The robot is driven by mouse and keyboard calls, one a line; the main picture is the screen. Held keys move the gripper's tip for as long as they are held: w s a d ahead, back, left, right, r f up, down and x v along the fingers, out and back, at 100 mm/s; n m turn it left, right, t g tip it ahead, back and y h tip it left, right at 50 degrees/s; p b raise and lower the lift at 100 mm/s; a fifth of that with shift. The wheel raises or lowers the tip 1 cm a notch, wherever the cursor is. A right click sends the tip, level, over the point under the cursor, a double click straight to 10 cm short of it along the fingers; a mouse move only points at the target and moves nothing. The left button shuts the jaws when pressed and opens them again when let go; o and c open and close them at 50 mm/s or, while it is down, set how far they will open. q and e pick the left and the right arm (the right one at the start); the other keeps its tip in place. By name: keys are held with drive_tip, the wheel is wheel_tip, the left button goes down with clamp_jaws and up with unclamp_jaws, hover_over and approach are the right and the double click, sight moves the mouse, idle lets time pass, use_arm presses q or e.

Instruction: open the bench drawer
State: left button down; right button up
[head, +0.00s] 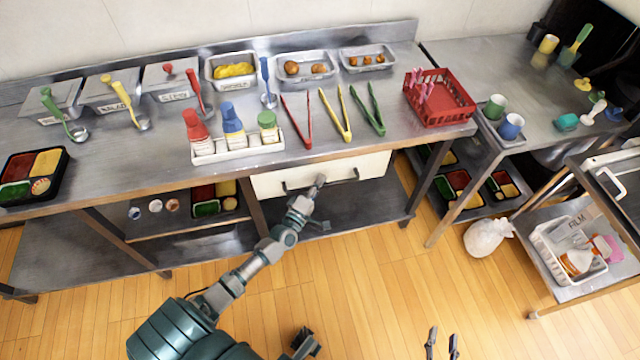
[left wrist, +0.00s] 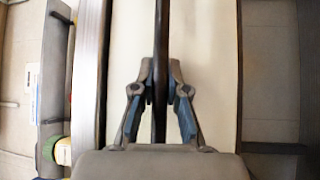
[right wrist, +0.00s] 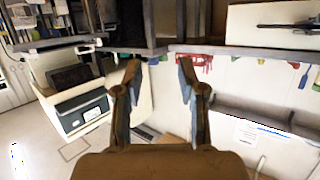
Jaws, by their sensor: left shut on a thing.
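The bench drawer (head: 268,183) has a white front and sits under the front edge of the steel bench. It looks shut, with no clear gap at its top. A dark bar handle (head: 343,179) runs across its front. My left gripper (head: 319,181) is at the middle of the handle. In the left wrist view, the handle (left wrist: 161,50) passes between the fingers of my left gripper (left wrist: 160,105), which are closed around it. My right gripper (head: 442,345) is low at the bottom of the head view. In the right wrist view it (right wrist: 158,85) is open and empty.
On the bench (head: 340,150) above the drawer are a bottle caddy (head: 237,152), tongs (head: 335,118) and a red basket (head: 465,108). A lower shelf (head: 350,208) lies beneath the drawer. The wooden floor (head: 370,270) in front is clear apart from my arms.

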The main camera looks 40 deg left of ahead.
use_arm(q)
drive_tip(key=shift+s+d+f, duration=0.15)
drive_tip(key=shift+d, duration=0.7)
drive_tip(key=s+d+p, duration=0.7)
drive_tip(key=s+d, duration=1)
drive_tip(key=d, duration=0.2)
drive_tip(key=shift+d+f+h, duration=0.15)
drive_tip(key=shift+d+h, duration=0.05)
drive_tip(key=shift+h, duration=0.2)
use_arm(e)
drive_tip(key=s+d+f+g+h, duration=0.1)
drive_tip(key=s+d+f+g, duration=0.2)
drive_tip(key=s+f+g, duration=0.2)
drive_tip(key=s+d+f+g+h, duration=0.2)
drive_tip(key=s+f+g, duration=0.4)
drive_tip(key=s, duration=0.5)
drive_tip(key=shift+d+f+g, duration=0.25)
drive_tip(key=shift+d+g, duration=0.15)
drive_tip(key=shift+d, duration=0.3)
